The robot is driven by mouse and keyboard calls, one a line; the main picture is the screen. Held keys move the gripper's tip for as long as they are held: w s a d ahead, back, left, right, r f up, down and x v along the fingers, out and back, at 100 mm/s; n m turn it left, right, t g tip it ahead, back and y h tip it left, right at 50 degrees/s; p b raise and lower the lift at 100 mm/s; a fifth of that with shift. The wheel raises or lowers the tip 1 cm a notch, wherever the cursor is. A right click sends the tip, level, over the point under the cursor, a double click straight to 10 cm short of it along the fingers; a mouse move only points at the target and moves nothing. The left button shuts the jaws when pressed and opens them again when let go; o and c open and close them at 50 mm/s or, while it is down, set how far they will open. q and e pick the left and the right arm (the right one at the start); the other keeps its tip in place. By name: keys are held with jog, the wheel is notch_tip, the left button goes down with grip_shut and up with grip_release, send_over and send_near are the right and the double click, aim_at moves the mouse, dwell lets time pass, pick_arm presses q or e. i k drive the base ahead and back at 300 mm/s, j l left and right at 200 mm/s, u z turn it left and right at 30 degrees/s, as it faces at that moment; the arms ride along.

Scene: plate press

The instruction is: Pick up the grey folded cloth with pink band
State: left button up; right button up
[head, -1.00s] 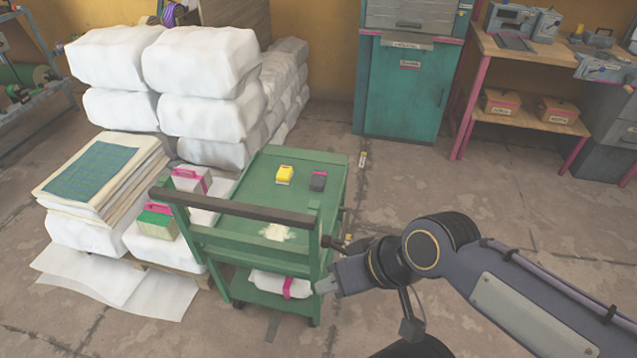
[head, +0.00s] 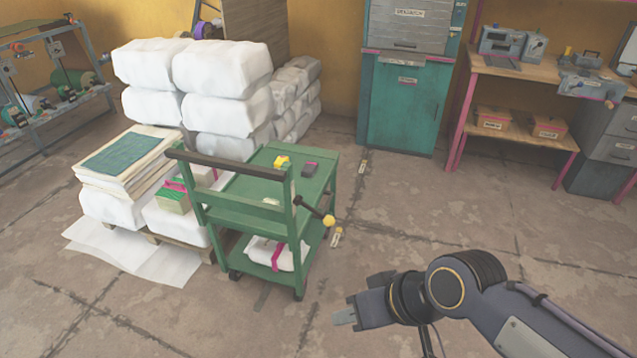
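A pale grey-white folded cloth with a pink band (head: 262,251) lies on the bottom shelf of the green cart (head: 252,186). The cart's post and upper shelves stand close in front of and above it. A smaller greyish bundle with a pink band (head: 205,174) sits on the white bales left of the cart, partly behind the cart's handle. My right gripper (head: 344,317) is low over the floor, to the right of the cart and apart from it. My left gripper is out of view.
A yellow-ended handle (head: 328,221) juts from the cart's right side. White bales (head: 225,80) stand behind left.

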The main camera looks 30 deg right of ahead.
aim_at(308, 171)
jog(key=k+l+u, duration=0.1)
jog(key=u, duration=1.6)
jog(key=l, duration=0.65)
jog(key=k+l, duration=0.1)
jog(key=l, duration=0.6)
jog(key=l+u, duration=0.1)
jog(key=l, duration=0.55)
jog(key=k+l, duration=0.15)
jog(key=l, duration=1.2)
jog(key=k+l, duration=0.15)
jog(key=l, duration=0.5)
jog(key=l+u, duration=0.1)
jog(key=l, duration=0.55)
jog(key=k+l, duration=0.15)
jog(key=l, duration=0.5)
